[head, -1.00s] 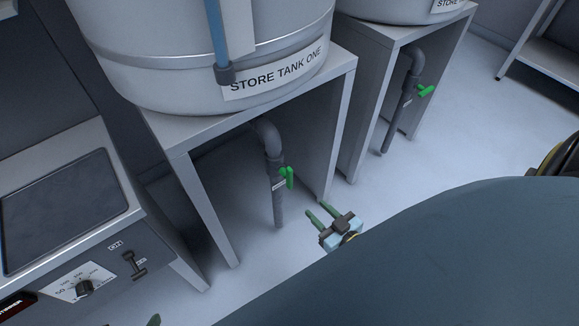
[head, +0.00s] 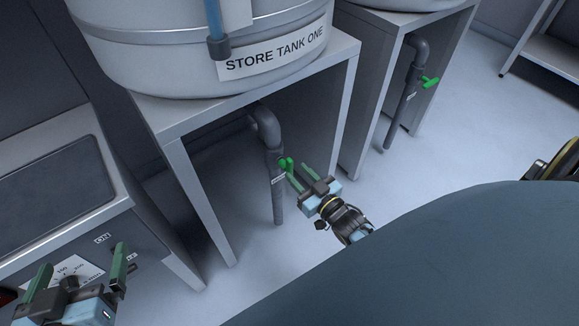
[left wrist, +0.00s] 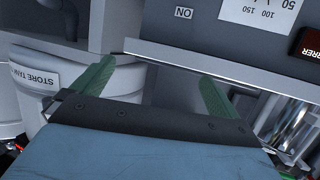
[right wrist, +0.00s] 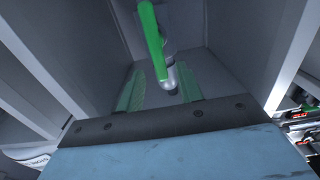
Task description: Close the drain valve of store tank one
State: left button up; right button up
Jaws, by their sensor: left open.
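Store tank one (head: 190,60) stands on a grey frame at the upper middle of the head view, with its name on a white label (head: 275,52). Below it a grey drain pipe (head: 278,205) bends down and carries a valve with a green handle (head: 287,165). The handle also shows large in the right wrist view (right wrist: 152,38). My right gripper (head: 302,178) is open, its fingertips close to the handle; whether they touch cannot be told. My left gripper (head: 79,275) is open and empty before the control panel at lower left.
A second tank stand with a similar pipe and green valve handle (head: 430,82) is to the right. The frame's front legs (head: 335,135) flank the drain pipe. A panel with a dial (head: 68,272) lies behind my left gripper.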

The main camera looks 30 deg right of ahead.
aim_at(292, 168)
jog(key=w+b, duration=0.1)
jog(key=w, duration=0.3)
jog(key=shift+w+a, duration=0.1)
jog(key=shift+a, duration=0.05)
pick_arm(q)
notch_tip(292, 168, up, 7)
jog(key=w+d+t+h, duration=0.1)
jog(key=t, duration=0.3)
jog(key=shift+d+t+h, duration=0.3)
jog(key=shift+d, duration=0.05)
pick_arm(e)
jog(key=shift+w, duration=0.3)
jog(key=shift+c, duration=0.5)
grip_shut()
